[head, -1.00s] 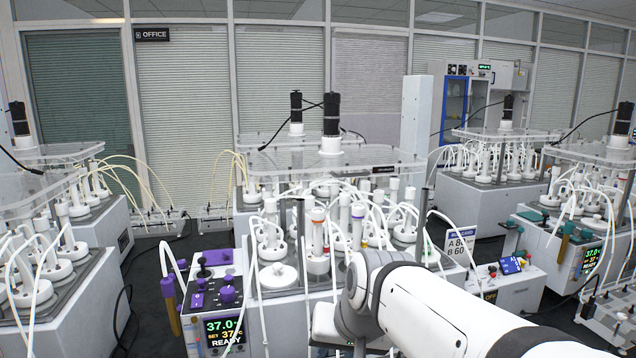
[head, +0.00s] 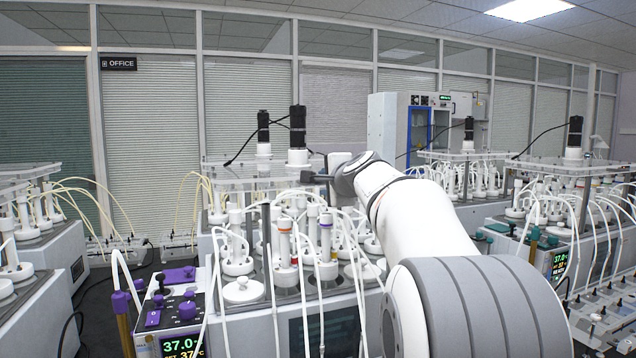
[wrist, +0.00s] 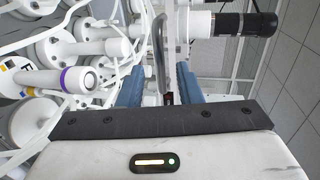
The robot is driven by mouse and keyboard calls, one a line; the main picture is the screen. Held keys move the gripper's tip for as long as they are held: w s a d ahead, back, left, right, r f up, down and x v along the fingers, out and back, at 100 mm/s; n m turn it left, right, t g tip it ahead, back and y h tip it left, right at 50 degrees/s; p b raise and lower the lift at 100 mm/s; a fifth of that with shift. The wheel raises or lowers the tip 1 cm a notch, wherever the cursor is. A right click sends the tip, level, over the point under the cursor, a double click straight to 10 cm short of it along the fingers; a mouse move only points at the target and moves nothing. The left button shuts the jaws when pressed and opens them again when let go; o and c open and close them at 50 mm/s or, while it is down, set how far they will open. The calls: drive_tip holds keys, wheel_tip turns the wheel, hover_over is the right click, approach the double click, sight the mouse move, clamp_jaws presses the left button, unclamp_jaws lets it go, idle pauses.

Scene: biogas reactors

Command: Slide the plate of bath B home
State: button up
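The clear plate (head: 232,174) lies flat over the middle bath, with two black-topped motors (head: 297,128) standing up from it. I cannot read a letter on this bath, so I cannot tell whether it is bath B. My gripper (head: 308,177) is at plate height by the plate's right part, partly hidden by my wrist. In the wrist view, the two blue fingers of my gripper (wrist: 158,88) stand apart. A grey upright strip (wrist: 161,50) shows between or just beyond them; contact cannot be told. A motor (wrist: 230,23) lies just beyond, at the top.
White-capped vessels (head: 285,240) with many looping tubes crowd below the plate. A control box with purple knobs (head: 180,305) stands at the front left. Other baths stand at left and right, one with a clear plate (head: 585,168). A dark floor aisle runs on the left.

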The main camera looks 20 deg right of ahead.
drive_tip(key=shift+x, duration=1.4)
drive_tip(key=shift+c, duration=0.4)
clamp_jaws()
